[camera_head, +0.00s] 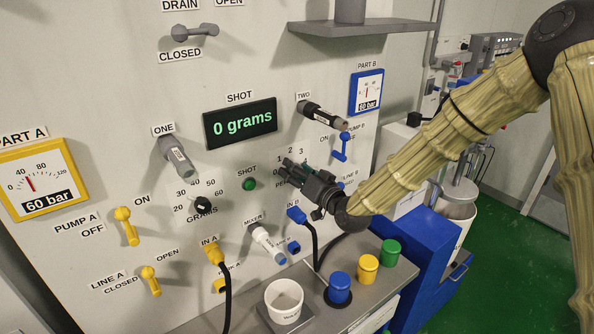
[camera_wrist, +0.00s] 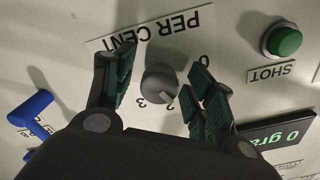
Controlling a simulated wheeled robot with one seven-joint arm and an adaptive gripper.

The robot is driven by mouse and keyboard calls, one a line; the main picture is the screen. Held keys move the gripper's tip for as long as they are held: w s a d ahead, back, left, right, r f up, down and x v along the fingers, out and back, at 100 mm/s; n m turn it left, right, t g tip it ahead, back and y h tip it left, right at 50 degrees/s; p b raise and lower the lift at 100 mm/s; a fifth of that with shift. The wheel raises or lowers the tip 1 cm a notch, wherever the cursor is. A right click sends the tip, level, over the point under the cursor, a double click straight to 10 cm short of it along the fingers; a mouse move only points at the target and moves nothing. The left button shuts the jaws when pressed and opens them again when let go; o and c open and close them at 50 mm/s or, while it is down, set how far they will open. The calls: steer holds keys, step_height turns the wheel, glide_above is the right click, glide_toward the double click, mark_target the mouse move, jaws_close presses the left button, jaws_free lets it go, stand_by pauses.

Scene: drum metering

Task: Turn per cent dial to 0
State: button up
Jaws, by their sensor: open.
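The per cent dial (camera_wrist: 160,83) is a small round dark grey knob on the pale panel, seen upside down in the wrist view. Its light pointer mark appears to face the 2, with the 3 beside it and the 0 (camera_wrist: 204,60) off to the right. My gripper (camera_wrist: 162,68) is open, with one finger on each side of the dial and visible gaps between them. In the head view my gripper (camera_head: 287,168) is at the panel and hides the dial; the numbers 1, 2 and 3 show above it.
A green shot button (camera_head: 249,184) and the grams dial (camera_head: 203,206) are to the left. The shot display (camera_head: 240,123) reads 0 grams. A blue pump B lever (camera_head: 341,147) is to the right. Hoses and a white cup (camera_head: 284,302) are below.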

steer(key=c, duration=1.1)
steer(key=shift+f+n+b, duration=0.25)
steer(key=shift+n+b, duration=0.05)
steer(key=shift+b, duration=0.35)
steer(key=shift+f+n+b, duration=0.15)
steer(key=shift+n+b, duration=0.35)
steer(key=shift+b, duration=0.45)
steer(key=shift+f+n+b, duration=0.1)
steer(key=shift+n+b, duration=0.7)
steer(key=shift+b, duration=0.45)
steer(key=n+b, duration=0.6)
steer(key=b, duration=0.2)
steer(key=shift+d, duration=0.1)
steer(key=n+b, duration=0.3)
steer(key=b, duration=0.1)
steer(key=shift+r+n, duration=0.2)
steer(key=shift+n, duration=0.2)
